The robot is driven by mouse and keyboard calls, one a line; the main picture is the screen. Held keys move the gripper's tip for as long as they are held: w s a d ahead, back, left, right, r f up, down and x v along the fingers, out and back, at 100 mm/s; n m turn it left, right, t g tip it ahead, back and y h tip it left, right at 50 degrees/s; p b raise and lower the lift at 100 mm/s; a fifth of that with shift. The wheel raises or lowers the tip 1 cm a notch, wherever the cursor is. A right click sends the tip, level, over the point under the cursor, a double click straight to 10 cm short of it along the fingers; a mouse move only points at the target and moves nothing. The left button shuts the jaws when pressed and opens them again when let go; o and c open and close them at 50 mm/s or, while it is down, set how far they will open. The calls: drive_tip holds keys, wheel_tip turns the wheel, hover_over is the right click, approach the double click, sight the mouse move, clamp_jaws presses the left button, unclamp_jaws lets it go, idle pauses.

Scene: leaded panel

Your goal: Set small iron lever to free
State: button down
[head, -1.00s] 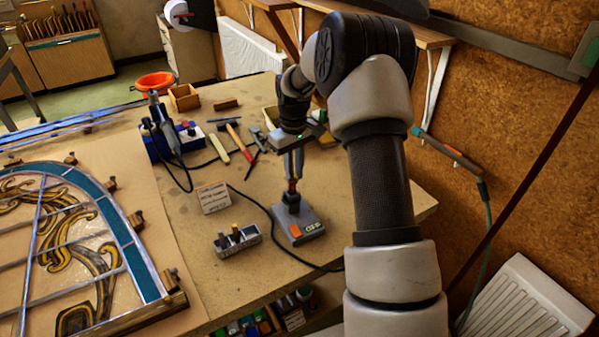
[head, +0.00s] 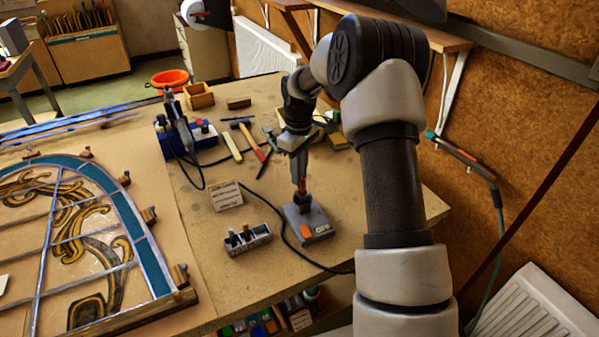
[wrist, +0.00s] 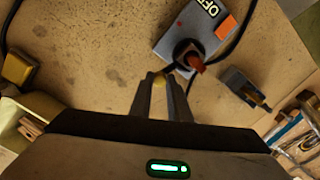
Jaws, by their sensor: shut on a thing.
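A grey switch box (head: 318,228) stands on the bench with an orange patch and a pale label; the label reads OFF in the wrist view (wrist: 208,12). A reddish upright lever (head: 302,187) rises from it, and its reddish end also shows in the wrist view (wrist: 193,63). My gripper (head: 300,176) is above the box, close to the lever. In the wrist view my fingertips (wrist: 160,84) close around a small yellow thing whose identity is unclear. There the reddish end appears just beyond and right of the fingertips; I cannot tell whether they touch.
A small grey holder (head: 250,244) with short upright pieces stands left of the box. A black cable (head: 285,243) curls around the box. Hand tools (head: 262,155) lie farther back. The leaded panel (head: 85,225) fills the left side.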

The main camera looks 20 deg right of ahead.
drive_tip(key=c, duration=1.7)
unclamp_jaws()
drive_tip(key=shift+a, duration=0.1)
drive_tip(key=shift+o, duration=0.2)
drive_tip(key=shift+r, duration=0.1)
wheel_tip(320, 180, up, 17)
drive_tip(key=shift+r, duration=0.15)
